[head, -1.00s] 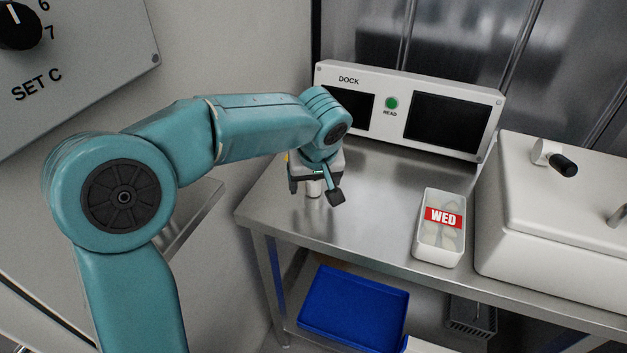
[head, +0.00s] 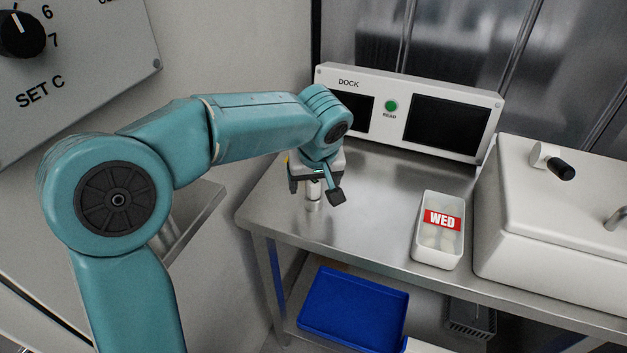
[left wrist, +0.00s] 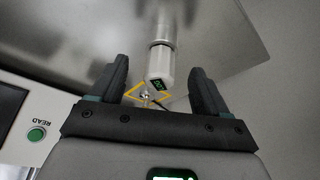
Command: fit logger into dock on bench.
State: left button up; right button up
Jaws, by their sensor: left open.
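The logger (head: 313,196) is a small pale cylinder that appears to stand on the steel bench, partly hidden by my left gripper. In the left wrist view the logger (left wrist: 160,63) has a small display with green marks. My left gripper (head: 315,188) is open above it; in the left wrist view the dark fingers (left wrist: 158,66) lie on either side of it, with gaps. The dock (head: 455,98) is a white panel labelled DOCK at the back of the bench, with dark openings and a green READ button (head: 391,106). My arm hides part of its left side. My right gripper is not in view.
A white tub labelled WED (head: 426,250) stands on the bench (head: 370,215), beside a large white lidded unit (head: 560,225). A blue tray (head: 353,308) lies below. A control panel with a knob (head: 22,36) is at upper left. The bench middle is clear.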

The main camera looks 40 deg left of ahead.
pick_arm(q)
jog(key=p+v, duration=0.2)
jog(key=v, duration=0.3)
jog(key=shift+s+d+r+p, duration=0.1)
jog(key=shift+s+r+p, duration=0.05)
jog(key=shift+r+p, duration=0.2)
jog(key=p+v, duration=0.1)
jog(key=v, duration=1.5)
jog(key=shift+r+p, duration=0.15)
jog(key=shift+p, duration=0.25)
jog(key=shift+s, duration=0.15)
